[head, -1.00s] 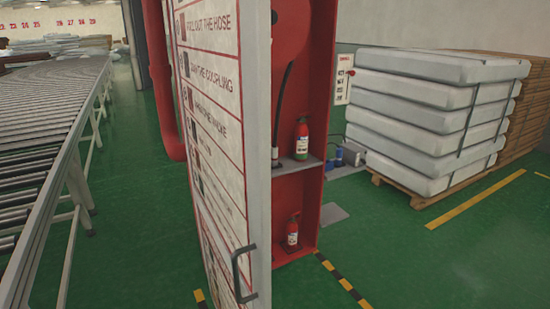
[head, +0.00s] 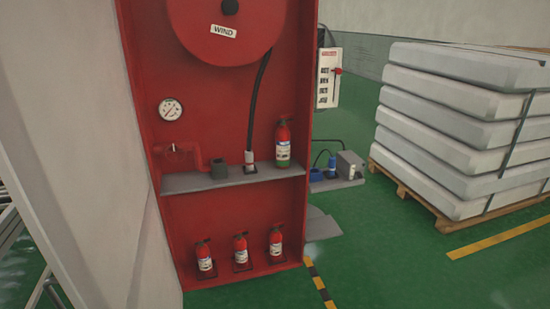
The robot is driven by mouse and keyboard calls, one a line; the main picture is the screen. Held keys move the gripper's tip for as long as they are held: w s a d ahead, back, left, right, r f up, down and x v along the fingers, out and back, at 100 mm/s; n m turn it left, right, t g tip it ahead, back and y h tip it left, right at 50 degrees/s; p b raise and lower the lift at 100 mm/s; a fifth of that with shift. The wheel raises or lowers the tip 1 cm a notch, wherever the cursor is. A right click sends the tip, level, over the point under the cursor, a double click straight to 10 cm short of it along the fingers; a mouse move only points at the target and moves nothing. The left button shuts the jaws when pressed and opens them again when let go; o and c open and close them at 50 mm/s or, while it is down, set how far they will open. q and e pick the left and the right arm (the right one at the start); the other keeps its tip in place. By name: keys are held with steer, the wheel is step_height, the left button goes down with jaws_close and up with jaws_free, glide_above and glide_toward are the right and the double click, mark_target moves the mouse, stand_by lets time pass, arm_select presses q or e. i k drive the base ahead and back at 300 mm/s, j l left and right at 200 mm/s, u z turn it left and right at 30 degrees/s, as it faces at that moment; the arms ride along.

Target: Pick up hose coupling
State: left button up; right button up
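The black hose (head: 259,100) hangs from the red reel (head: 228,30) marked "WIND" inside the open red cabinet (head: 220,220). At its lower end is a pale metal hose coupling (head: 249,158), upright at a small dark base on the grey shelf (head: 190,182). It stands between a dark grey block on its left and a larger fire extinguisher (head: 284,143) on its right. Neither of my grippers is in view, and nothing is seen touching the coupling.
The open cabinet door (head: 75,150) fills the left side. A red pipe with a valve (head: 175,150) and a gauge (head: 171,109) are left of the coupling. Several small extinguishers stand below.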

mark_target(249, 166)
steer(key=i+l, duration=0.9)
steer(key=l, duration=0.1)
